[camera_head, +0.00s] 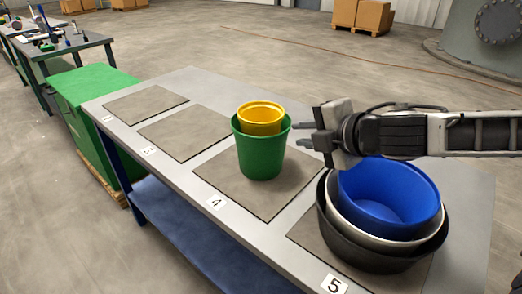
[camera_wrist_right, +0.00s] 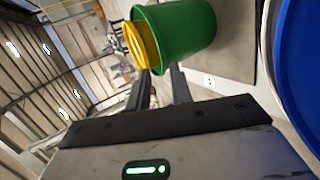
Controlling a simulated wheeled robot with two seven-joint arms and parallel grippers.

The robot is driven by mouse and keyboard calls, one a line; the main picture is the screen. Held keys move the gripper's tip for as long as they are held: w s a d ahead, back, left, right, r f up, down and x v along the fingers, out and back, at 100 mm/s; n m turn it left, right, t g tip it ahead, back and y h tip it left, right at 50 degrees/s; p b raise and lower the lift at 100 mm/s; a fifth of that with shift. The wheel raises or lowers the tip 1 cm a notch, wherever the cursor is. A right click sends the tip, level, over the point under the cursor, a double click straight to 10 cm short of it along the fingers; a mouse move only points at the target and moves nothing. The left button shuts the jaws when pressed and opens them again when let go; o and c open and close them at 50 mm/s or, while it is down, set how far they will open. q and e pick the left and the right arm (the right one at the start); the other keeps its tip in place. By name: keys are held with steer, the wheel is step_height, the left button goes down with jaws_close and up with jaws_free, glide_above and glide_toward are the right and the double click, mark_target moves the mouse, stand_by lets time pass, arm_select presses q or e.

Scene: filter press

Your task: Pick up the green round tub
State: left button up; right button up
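The green round tub (camera_head: 261,152) stands upright on the square mat marked 4, with a yellow tub (camera_head: 261,118) nested inside it. My right gripper (camera_head: 301,134) comes in from the right, its fingers apart and pointing at the tub's right side near the rim. It is empty. In the right wrist view the green tub (camera_wrist_right: 186,32) and yellow tub (camera_wrist_right: 140,44) lie just beyond the open fingertips (camera_wrist_right: 158,80). I cannot tell whether a fingertip touches the rim. My left gripper is not in view.
Right of the green tub, a blue tub (camera_head: 388,196) sits nested in white and black tubs (camera_head: 372,256) on mat 5, below my right arm. Two mats on the left of the grey table (camera_head: 184,80) are bare. A green crate (camera_head: 92,84) stands beyond the table's left end.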

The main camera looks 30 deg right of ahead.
mark_target(280, 135)
steer(key=shift+f+p+x, duration=0.25)
steer(key=shift+p+x, duration=0.15)
steer(key=shift+x, duration=2.9)
steer(key=shift+s, duration=0.2)
jaws_close()
steer(key=shift+r, duration=0.1)
